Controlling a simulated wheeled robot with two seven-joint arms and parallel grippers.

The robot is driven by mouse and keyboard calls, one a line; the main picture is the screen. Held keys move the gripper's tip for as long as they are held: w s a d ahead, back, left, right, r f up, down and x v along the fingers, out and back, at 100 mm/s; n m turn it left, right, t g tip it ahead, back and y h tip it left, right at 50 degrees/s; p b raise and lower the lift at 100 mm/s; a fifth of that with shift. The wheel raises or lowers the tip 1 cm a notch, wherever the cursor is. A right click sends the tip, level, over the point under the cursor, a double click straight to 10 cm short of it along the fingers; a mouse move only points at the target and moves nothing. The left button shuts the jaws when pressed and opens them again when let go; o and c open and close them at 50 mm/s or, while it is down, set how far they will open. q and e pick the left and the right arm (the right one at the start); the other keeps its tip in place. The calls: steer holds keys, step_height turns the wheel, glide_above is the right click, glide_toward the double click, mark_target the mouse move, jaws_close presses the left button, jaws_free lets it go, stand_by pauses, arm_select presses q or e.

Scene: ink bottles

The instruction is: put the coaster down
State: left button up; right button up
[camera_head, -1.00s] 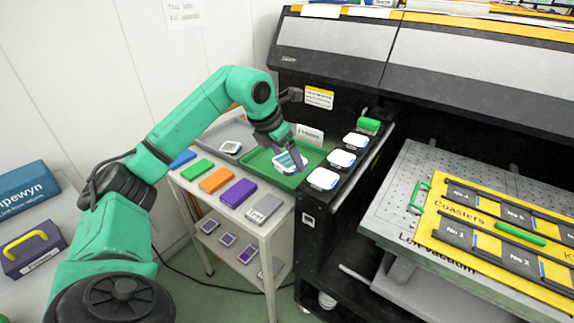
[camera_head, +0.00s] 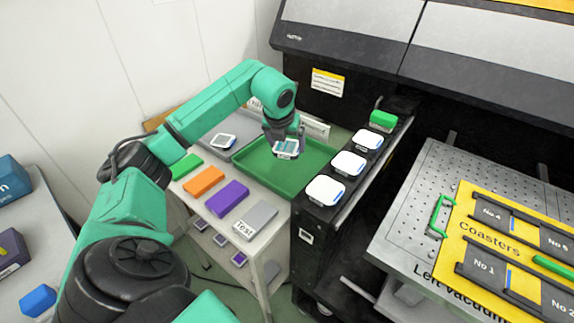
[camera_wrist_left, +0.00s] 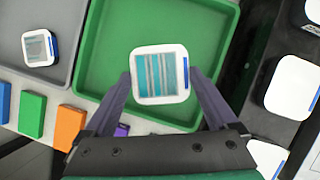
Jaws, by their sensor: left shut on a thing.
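The coaster (camera_head: 286,147) is a white rounded square with a teal and grey striped face and a blue edge mark. My left gripper (camera_head: 284,140) is shut on it and holds it over the green tray (camera_head: 262,172). In the left wrist view the coaster (camera_wrist_left: 159,74) sits between the two fingertips of the gripper (camera_wrist_left: 160,88), with its printed face to the camera. The tray's green floor (camera_wrist_left: 110,55) shows around it. The height of the coaster above the floor is hard to tell. My right gripper is not in view.
A grey tray with another printed coaster (camera_head: 223,141) is left of the green one. Green, orange (camera_head: 204,181), purple and grey (camera_head: 255,221) blocks line the cart's front. White blank coasters (camera_head: 348,164) stand on the black printer ledge to the right.

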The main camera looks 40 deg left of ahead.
mark_target(284, 154)
arm_select(q)
step_height(284, 154, down, 8)
steer(key=shift+w+f+p, duration=0.1)
steer(key=shift+p, duration=0.25)
steer(key=shift+f, duration=0.1)
steer(key=o, duration=1.2)
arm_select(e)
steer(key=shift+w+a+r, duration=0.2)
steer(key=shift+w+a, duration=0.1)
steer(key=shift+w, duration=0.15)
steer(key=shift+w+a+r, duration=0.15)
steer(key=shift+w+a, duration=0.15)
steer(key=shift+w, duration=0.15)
arm_select(q)
steer(key=b+v, duration=0.1)
steer(key=v, duration=1.1)
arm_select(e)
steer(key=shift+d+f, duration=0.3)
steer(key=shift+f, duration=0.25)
